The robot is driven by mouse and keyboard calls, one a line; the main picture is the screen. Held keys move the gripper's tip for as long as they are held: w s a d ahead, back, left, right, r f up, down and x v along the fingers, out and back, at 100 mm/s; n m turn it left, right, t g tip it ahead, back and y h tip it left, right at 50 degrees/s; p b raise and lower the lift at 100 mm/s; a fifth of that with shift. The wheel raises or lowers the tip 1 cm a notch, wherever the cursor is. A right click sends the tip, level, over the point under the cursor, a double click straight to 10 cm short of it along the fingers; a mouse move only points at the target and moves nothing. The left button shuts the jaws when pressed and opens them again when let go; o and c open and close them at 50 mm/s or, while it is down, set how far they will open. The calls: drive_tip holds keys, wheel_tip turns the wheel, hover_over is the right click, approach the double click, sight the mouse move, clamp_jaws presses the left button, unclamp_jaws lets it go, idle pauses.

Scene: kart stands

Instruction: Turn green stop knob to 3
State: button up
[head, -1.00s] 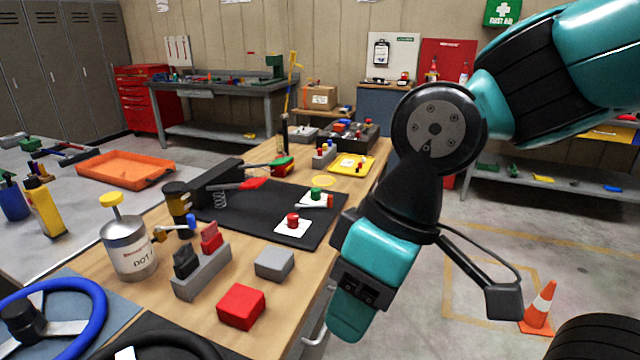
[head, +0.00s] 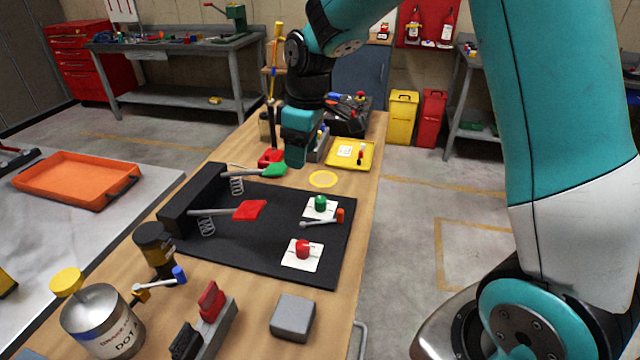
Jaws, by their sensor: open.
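The green stop knob (head: 320,203) sits on a white square plate near the right edge of the black mat (head: 268,262). The plate's markings are too small to read, so I cannot tell the knob's setting. A red knob (head: 303,249) sits on a similar white plate nearer to me. My gripper (head: 296,160) points down beyond the mat's far edge, above and left of the green knob in the picture, apart from it. It is open, though the gap between its fingers is hard to see from here.
Pedals with green (head: 272,170) and red (head: 250,210) pads stand on the left of the mat. A yellow tray (head: 368,147) lies behind, and a grey block (head: 293,317) sits in front.

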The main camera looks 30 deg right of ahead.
drive_tip(key=h+p, duration=0.1)
drive_tip(key=p, duration=0.1)
hover_over(320, 199)
wheel_tip(320, 199, down, 4)
drive_tip(key=shift+n+g, duration=0.3)
drive_tip(key=shift+n, duration=0.1)
wheel_tip(320, 199, down, 18)
drive_tip(key=p, duration=0.5)
drive_tip(key=c, duration=0.9)
